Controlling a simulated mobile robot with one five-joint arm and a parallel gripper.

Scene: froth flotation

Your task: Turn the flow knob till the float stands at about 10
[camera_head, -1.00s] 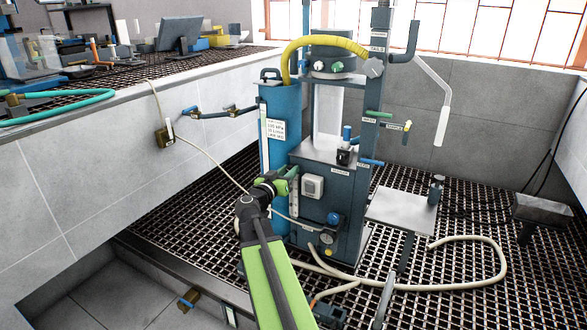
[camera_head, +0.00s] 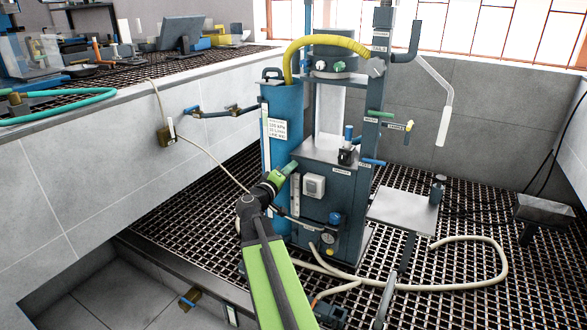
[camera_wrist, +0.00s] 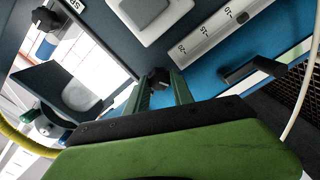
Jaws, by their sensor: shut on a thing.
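My gripper (camera_head: 290,168) reaches to the left front edge of the blue-grey flotation machine (camera_head: 322,205). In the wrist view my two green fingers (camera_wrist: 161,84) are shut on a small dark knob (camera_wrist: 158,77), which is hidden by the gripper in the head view. The scale is a narrow pale strip (camera_head: 295,194) in the head view.
A white switch box (camera_head: 314,186) is close right of my gripper. A blue tank (camera_head: 281,130) stands behind it. A gauge and blue knob (camera_head: 334,219) sit lower on the machine. A pale hose (camera_head: 470,286) lies on the grating, and a metal side table (camera_head: 402,208) stands right.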

